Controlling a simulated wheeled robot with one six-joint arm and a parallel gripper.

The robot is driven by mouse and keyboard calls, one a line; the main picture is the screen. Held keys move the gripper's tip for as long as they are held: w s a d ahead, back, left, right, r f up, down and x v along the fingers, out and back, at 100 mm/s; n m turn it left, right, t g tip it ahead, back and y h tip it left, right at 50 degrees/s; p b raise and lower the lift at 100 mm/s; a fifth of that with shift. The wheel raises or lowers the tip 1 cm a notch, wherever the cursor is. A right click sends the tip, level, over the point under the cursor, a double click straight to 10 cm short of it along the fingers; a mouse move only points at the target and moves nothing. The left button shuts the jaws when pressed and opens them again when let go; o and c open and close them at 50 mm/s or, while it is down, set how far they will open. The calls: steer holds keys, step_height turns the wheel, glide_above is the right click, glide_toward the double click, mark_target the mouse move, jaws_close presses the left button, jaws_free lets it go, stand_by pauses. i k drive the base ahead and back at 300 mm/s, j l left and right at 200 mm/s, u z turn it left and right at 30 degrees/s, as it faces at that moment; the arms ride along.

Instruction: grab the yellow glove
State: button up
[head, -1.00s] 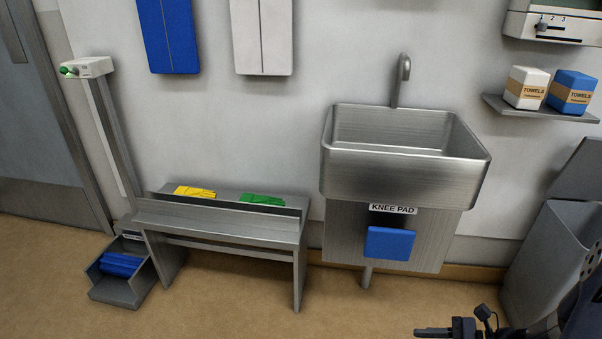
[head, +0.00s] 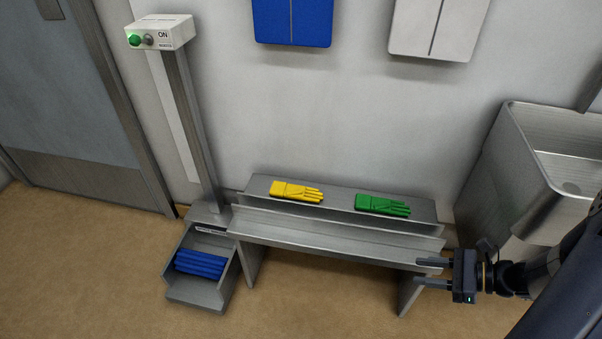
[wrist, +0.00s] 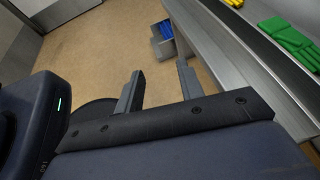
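The yellow glove (head: 297,192) lies flat on the back shelf of the metal bench (head: 330,243), left of the green glove (head: 382,206). In the wrist view the yellow glove (wrist: 234,3) is cut off at the top edge, and the green glove (wrist: 290,40) shows at the upper right. My gripper (head: 419,272) is at the right end of the bench, apart from both gloves and pointing left in the head view. Its two fingers are spread with nothing between them; they also show in the wrist view (wrist: 160,88).
A grey bin (head: 201,285) with blue rolls stands on the floor left of the bench, below a post with a control box (head: 160,32). A metal sink (head: 545,170) is at the right. Dispensers (head: 292,20) hang above. Floor in front of the bench is clear.

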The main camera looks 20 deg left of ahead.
mark_target(278, 189)
steer(key=i+j+u, duration=0.15)
steer(key=i+j, duration=0.3)
steer(key=i+j+u, duration=0.2)
steer(key=i+j, duration=0.2)
steer(key=i, duration=0.25)
